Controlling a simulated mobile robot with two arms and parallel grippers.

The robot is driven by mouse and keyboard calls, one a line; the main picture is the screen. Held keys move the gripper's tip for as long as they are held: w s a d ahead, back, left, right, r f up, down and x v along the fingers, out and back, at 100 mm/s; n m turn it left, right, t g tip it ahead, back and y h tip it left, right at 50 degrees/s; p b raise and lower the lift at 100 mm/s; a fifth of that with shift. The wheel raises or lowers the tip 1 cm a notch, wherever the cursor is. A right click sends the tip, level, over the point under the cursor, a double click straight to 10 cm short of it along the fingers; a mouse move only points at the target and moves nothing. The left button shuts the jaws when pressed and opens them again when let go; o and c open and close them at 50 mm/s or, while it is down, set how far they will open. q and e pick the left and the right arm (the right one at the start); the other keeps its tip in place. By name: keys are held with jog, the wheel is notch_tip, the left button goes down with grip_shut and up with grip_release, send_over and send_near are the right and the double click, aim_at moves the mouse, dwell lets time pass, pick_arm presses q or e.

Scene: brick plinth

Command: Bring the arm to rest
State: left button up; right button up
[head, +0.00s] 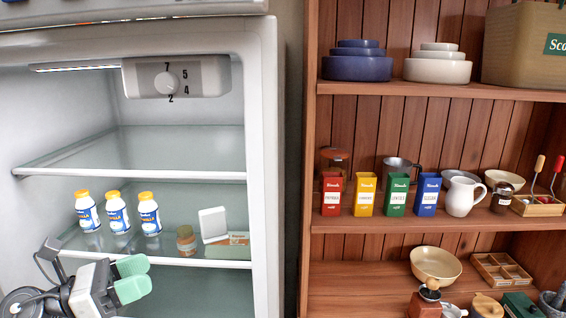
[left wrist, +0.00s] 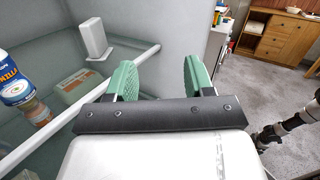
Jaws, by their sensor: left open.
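My left gripper (head: 132,279) is at the lower left of the head view, in front of the open fridge's lower shelf. Its green-padded fingers are apart with nothing between them; they also show in the left wrist view (left wrist: 160,80). In the wrist view the gripper is beside the white shelf rail, with the room floor beyond to the right. My right gripper does not show in the head view. An arm part at the right edge of the wrist view is probably mine.
The fridge shelf edge (head: 150,259) lies close to the gripper. Several yellow-capped bottles (head: 118,214), a small jar (head: 186,241) and a white container (head: 212,225) stand on that shelf. A wooden shelf unit (head: 400,226) with dishes and tins is at right.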

pick_arm(q)
jog(key=s+a+f+m+t+y, duration=0.1)
jog(key=s+f+m+t+y, duration=0.2)
jog(key=f+m+y, duration=1)
jog(key=s+a+f+m+t+y, duration=0.2)
jog(key=s+f+m+y, duration=0.4)
jog(key=m, duration=1.3)
jog(key=s+d+f+n+g+h, duration=0.1)
jog(key=s+d+f+n+g, duration=0.3)
jog(key=s, duration=0.3)
jog(key=s+d+f+n+g+h, duration=0.1)
jog(key=s+d+f+g, duration=0.2)
jog(key=s+f+g, duration=0.4)
notch_tip(320, 180, down, 24)
jog(key=s, duration=0.1)
jog(key=s+a+f+g, duration=0.1)
jog(key=s+f, duration=0.6)
jog(key=f, duration=0.3)
jog(key=shift+g, duration=0.5)
jog(key=s+f, duration=0.2)
jog(key=s, duration=0.1)
jog(key=s+a+f, duration=0.1)
jog(key=s+f, duration=0.1)
jog(key=s, duration=0.1)
jog(key=s+a+f, duration=0.1)
jog(key=s+f, duration=0.1)
jog(key=s, duration=0.1)
jog(key=shift+s+f, duration=0.15)
jog(key=shift+s, duration=0.15)
jog(key=shift+c, duration=0.3)
